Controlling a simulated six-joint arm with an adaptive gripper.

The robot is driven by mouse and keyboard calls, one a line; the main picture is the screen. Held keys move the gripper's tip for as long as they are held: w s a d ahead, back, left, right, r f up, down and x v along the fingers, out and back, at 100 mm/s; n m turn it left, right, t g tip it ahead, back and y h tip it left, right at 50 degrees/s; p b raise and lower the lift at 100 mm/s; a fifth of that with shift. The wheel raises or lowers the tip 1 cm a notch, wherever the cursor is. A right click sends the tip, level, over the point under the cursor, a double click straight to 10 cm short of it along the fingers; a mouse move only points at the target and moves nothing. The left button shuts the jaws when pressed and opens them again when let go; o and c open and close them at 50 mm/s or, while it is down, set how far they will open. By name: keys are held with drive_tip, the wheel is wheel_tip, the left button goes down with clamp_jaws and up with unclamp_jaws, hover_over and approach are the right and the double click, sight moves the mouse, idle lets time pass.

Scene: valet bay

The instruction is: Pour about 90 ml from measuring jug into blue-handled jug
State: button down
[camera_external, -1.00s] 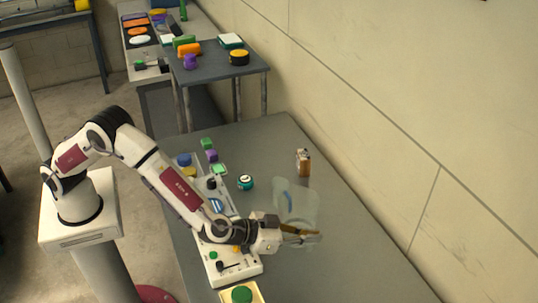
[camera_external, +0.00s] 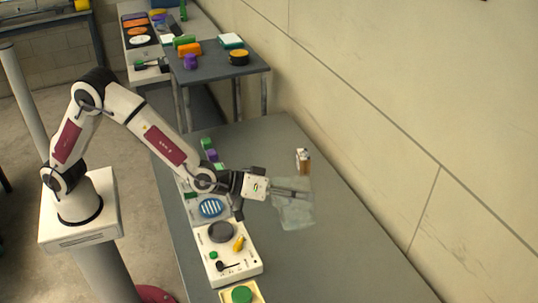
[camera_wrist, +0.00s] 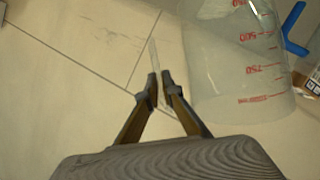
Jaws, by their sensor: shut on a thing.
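My gripper (camera_wrist: 160,85) is shut on a thin clear strip, apparently the handle of the clear measuring jug (camera_wrist: 232,62). The jug has red markings, 500 and 750 among them, and fills the upper right of the wrist view. In the external view my gripper (camera_external: 292,192) reaches right, over the bench, to a pale clear shape (camera_external: 296,214). The two jugs' outlines cannot be told apart there. A blue handle (camera_wrist: 291,32) shows beyond the measuring jug in the wrist view; the body of its jug is hard to make out. Liquid level and exact tilt are unclear.
A small orange and white box (camera_external: 303,161) stands behind the jugs near the wall. A white panel with knobs (camera_external: 228,250) lies along the bench's left side, with a green-topped yellow box (camera_external: 241,294) in front. The bench's front right (camera_external: 340,260) is clear.

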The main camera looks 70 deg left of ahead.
sight(300, 182)
drive_tip(key=shift+w+a+r+n+h+b, duration=0.1)
drive_tip(key=shift+a+r+n+h+b, duration=0.25)
drive_tip(key=shift+a+r+n, duration=0.4)
drive_tip(key=shift+a+r+n+h+b, duration=0.3)
drive_tip(key=shift+a+r, duration=0.2)
drive_tip(key=shift+r, duration=0.5)
drive_tip(key=shift+a+n+t+h+b, duration=0.25)
drive_tip(key=shift+a+n+t+b, duration=0.1)
drive_tip(key=shift+a+b, duration=0.2)
drive_tip(key=shift+a+r+b, duration=0.15)
drive_tip(key=shift+a+b, duration=0.1)
drive_tip(key=shift+b, duration=0.1)
drive_tip(key=shift+w+a+r+n+h+b, duration=0.1)
drive_tip(key=shift+a+r+n+h+b, duration=0.55)
drive_tip(key=shift+b, duration=1.2)
drive_tip(key=shift+w+a+r+n+t, duration=0.1)
drive_tip(key=shift+a+r+n+t, duration=0.2)
drive_tip(key=shift+a+n, duration=0.3)
drive_tip(key=shift+a+r+n+t, duration=0.15)
drive_tip(key=shift+a+r+n, duration=0.2)
drive_tip(key=shift+a, duration=0.4)
idle(0.4)
drive_tip(key=shift+d, duration=0.1)
